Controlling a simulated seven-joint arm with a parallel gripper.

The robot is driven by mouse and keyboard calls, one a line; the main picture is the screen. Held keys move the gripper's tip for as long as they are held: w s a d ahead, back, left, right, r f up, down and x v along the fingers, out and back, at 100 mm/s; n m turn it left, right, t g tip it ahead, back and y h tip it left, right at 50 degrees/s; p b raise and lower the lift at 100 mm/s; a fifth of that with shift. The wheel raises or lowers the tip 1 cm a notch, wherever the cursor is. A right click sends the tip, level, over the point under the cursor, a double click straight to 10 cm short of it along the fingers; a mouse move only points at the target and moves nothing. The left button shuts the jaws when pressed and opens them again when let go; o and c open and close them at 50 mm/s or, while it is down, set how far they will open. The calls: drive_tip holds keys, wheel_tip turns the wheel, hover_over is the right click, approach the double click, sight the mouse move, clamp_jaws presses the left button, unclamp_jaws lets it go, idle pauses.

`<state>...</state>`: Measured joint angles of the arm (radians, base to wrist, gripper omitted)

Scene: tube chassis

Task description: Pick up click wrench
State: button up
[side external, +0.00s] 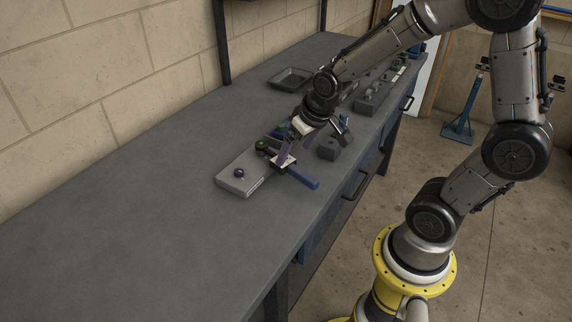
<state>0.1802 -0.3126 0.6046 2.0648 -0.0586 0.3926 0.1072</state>
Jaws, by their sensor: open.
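A tool with a blue handle (303,178), which looks like the click wrench, is at the right end of a light grey block fixture on the workbench. The handle points toward the bench's front edge, and a pale and dark part sits at its upper left end. My gripper (285,158) is open and reaches down from the upper right, right at that end of the tool. The fingertips are small and overlap the tool and fixture, so I cannot tell whether they touch or straddle it.
A dark block (328,149) stands right of my gripper. A shallow tray (291,77) and a long fixture (371,101) lie farther back. The bench's near left is clear.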

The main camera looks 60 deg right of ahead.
sight(287, 162)
drive_tip(key=x, duration=0.5)
drive_tip(key=shift+w+a, duration=0.1)
drive_tip(key=shift+a, duration=0.1)
drive_tip(key=shift+c, duration=0.2)
drive_tip(key=shift+r, duration=0.1)
clamp_jaws()
